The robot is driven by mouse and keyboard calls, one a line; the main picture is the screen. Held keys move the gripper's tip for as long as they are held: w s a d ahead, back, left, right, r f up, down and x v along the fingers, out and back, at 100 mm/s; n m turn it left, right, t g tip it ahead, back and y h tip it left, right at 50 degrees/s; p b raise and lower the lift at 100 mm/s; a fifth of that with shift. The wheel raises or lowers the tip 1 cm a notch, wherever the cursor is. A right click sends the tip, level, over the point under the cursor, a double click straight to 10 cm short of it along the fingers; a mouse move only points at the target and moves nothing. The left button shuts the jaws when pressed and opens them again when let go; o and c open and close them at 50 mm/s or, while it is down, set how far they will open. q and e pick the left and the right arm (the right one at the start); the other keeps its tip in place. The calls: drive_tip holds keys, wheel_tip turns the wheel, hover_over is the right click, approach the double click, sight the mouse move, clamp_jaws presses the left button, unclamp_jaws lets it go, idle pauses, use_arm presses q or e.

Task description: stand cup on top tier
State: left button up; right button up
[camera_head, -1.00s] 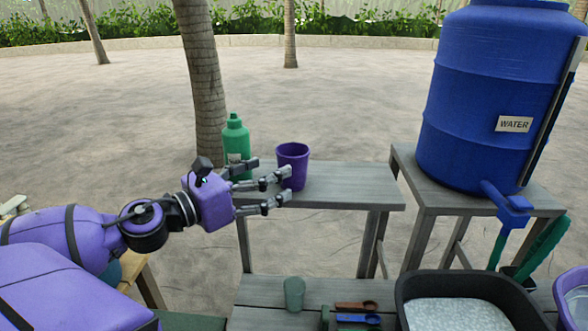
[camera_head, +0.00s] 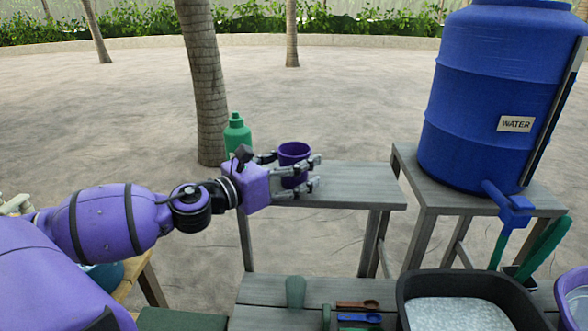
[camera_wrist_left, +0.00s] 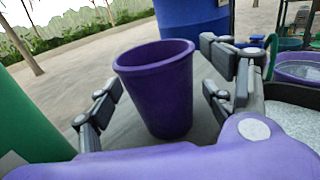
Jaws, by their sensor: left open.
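A purple cup (camera_head: 293,153) stands upright on the grey wooden top tier (camera_head: 350,186). My left gripper (camera_head: 300,172) is open, with its fingers reaching around the cup and hiding part of its lower body in the head view. In the left wrist view the cup (camera_wrist_left: 160,90) sits between the spread fingers (camera_wrist_left: 165,105), with gaps visible at both sides. My right gripper is not in view.
A green bottle (camera_head: 237,136) stands on the same tier, left of the cup and close behind my gripper. A blue water barrel (camera_head: 490,90) stands on a stand at the right. The lower tier holds spoons (camera_head: 358,305) and a black tray (camera_head: 405,300). The tier right of the cup is clear.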

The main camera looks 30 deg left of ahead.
use_arm(q)
drive_tip(key=c, duration=1.4)
drive_tip(key=shift+a+r, duration=0.1)
